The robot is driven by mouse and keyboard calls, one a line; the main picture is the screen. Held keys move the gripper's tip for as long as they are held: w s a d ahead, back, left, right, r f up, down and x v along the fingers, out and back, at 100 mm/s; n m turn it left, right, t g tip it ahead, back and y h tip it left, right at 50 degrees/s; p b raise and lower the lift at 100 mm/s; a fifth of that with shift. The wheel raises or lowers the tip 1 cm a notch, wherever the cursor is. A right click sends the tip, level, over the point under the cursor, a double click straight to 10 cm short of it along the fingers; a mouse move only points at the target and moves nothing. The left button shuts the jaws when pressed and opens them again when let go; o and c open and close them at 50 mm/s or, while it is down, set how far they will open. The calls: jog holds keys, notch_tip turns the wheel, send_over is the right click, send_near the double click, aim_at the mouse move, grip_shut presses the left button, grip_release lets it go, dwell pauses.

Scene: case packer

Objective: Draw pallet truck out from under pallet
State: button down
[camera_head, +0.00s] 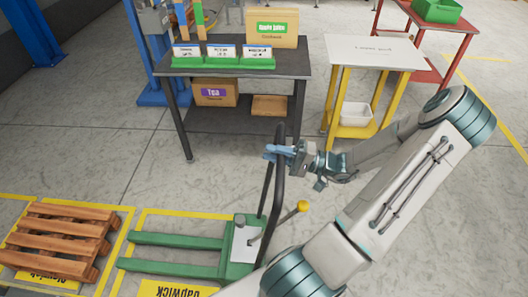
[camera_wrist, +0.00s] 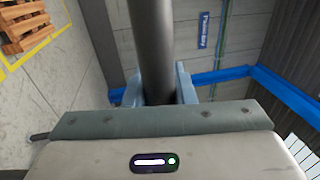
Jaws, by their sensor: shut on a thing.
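The green pallet truck (camera_head: 238,247) stands on the floor in the lower middle of the head view. Its two forks (camera_head: 178,238) point left and are bare, with nothing on them. A gap of floor lies between the fork tips and the wooden pallet (camera_head: 58,240). The pallet also shows at the top left of the wrist view (camera_wrist: 24,24). My gripper (camera_head: 280,152) is shut on the truck's dark handle (camera_head: 277,190) near its top. In the wrist view the handle bar (camera_wrist: 152,50) runs between the two blue fingers.
Yellow floor markings (camera_head: 126,236) frame the pallet and the forks. A dark table (camera_head: 240,70) with boxes and green label stands is behind the truck. A yellow-legged table (camera_head: 375,53) stands right of it. Clear floor lies between truck and tables.

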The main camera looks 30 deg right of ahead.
jog(key=c, duration=1.2)
grip_release()
jog(key=shift+w+a+g, duration=0.15)
jog(key=shift+w+a, duration=0.25)
jog(key=shift+a, duration=0.25)
jog(key=shift+w+a+g, duration=0.15)
jog(key=shift+w+a, duration=0.2)
jog(key=shift+a, duration=0.25)
jog(key=shift+c, duration=0.2)
jog(key=b+v, duration=0.3)
jog(key=v, duration=1.1)
jog(key=shift+d, duration=0.2)
jog(key=shift+f, duration=0.2)
jog(key=shift+s, duration=0.1)
